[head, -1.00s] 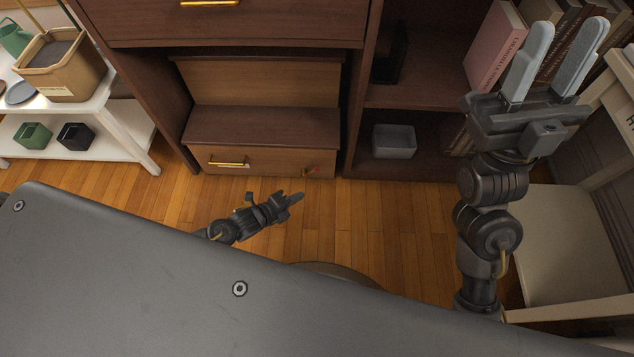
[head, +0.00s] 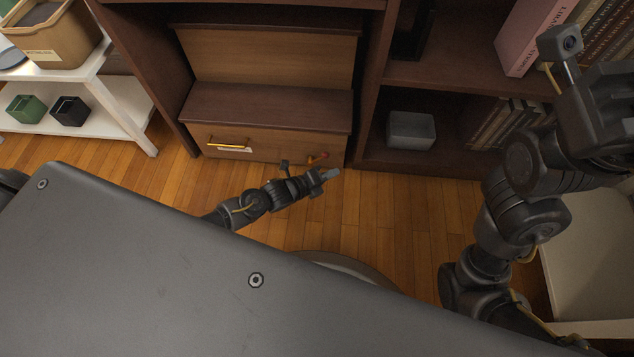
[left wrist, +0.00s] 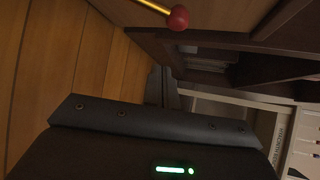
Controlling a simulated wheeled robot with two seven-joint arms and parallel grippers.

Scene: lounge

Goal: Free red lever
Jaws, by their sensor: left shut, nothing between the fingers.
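Open wood floor lies in front.

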